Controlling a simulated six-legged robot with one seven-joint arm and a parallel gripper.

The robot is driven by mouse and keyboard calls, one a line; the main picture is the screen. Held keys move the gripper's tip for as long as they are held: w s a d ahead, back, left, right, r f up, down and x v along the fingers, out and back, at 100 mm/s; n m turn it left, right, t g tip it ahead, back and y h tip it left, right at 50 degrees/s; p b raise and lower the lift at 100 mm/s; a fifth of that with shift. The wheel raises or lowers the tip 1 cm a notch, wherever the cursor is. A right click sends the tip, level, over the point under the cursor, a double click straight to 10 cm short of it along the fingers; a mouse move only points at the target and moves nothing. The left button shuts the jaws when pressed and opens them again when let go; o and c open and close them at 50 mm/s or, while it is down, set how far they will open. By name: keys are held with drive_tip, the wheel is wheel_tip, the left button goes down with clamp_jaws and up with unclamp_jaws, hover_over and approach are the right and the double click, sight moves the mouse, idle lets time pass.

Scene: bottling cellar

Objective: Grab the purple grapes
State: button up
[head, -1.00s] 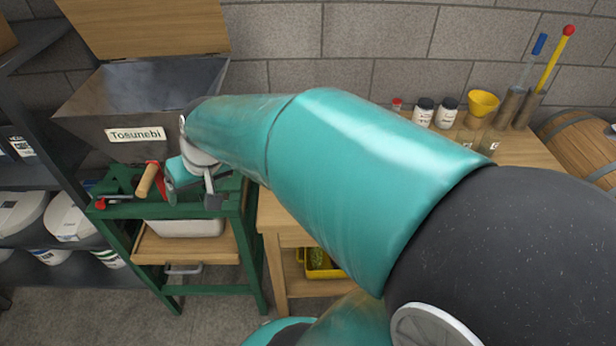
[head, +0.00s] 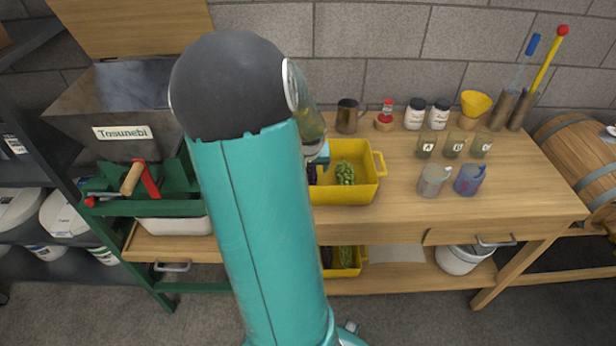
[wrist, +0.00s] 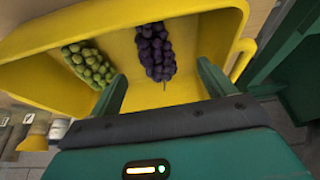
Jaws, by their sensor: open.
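The purple grapes (wrist: 156,52) lie in a yellow crate (wrist: 60,95), seen in the wrist view. In the head view they show only as a dark sliver beside my arm, in the yellow crate (head: 345,190) on the table. Green grapes (wrist: 90,64) lie next to them in the crate; they also show in the head view (head: 345,172). My gripper (wrist: 160,85) is open and empty. Its two fingers point into the crate, with the purple grapes ahead between them, apart from the fingers. My arm hides much of the gripper in the head view.
A green stand with a "Tosunebi" hopper (head: 120,110) is left of the table (head: 400,215). Cups (head: 434,180), jars (head: 415,113) and a yellow funnel (head: 475,103) stand right of the crate. Another yellow crate (head: 345,272) is on the shelf below.

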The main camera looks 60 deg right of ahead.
drive_tip(key=x, duration=0.6)
drive_tip(key=shift+d+f, duration=0.2)
drive_tip(key=shift+d, duration=0.15)
drive_tip(key=c, duration=0.8)
